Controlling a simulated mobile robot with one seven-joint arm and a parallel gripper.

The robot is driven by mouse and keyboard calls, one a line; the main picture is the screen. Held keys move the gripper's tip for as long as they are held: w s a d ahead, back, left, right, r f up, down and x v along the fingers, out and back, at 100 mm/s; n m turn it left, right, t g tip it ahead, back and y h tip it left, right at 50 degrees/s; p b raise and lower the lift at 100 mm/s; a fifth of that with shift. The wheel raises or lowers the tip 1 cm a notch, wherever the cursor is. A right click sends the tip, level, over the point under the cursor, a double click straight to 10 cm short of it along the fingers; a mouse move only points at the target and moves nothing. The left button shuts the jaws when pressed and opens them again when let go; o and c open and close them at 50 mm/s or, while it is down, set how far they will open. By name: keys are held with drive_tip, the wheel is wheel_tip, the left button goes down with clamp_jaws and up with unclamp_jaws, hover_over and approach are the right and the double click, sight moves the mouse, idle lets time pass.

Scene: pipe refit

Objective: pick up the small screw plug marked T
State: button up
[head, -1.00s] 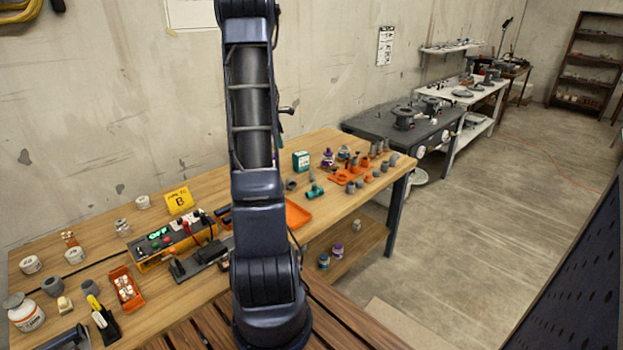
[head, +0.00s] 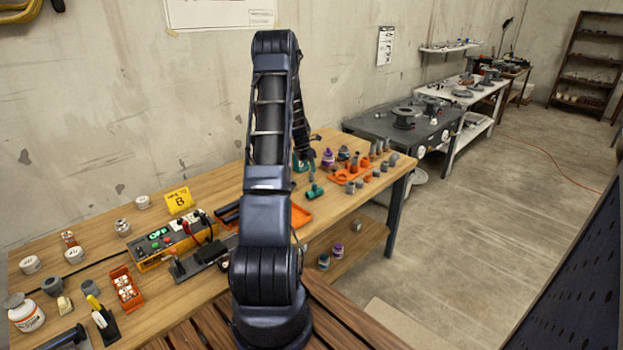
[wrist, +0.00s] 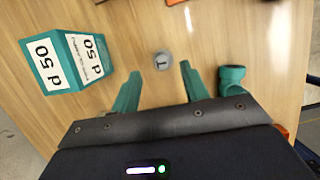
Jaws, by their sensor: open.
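The small screw plug (wrist: 162,60) is a grey round piece standing on the wooden bench, with a dark mark on its top that looks like a turned T. It lies in the upper middle of the wrist view. My gripper (wrist: 160,71) is open and empty, its two green fingers apart. The plug sits just beyond the fingertips, roughly in line with the gap between them, and nothing is touching it that I can see. In the head view my gripper (head: 303,162) hangs low over the bench, and I cannot make out the plug there.
A green and white box marked d 50 (wrist: 75,63) stands left of the fingers in the wrist view. A green pipe fitting (wrist: 232,78) lies close to the right finger. An orange tray (head: 300,215) and an orange holder with grey fittings (head: 350,174) are on the bench.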

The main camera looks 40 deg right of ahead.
sight(312, 178)
drive_tip(key=shift+a+x, duration=0.2)
drive_tip(key=shift+x, duration=3.1)
drive_tip(key=shift+s, duration=0.15)
drive_tip(key=c, duration=0.8)
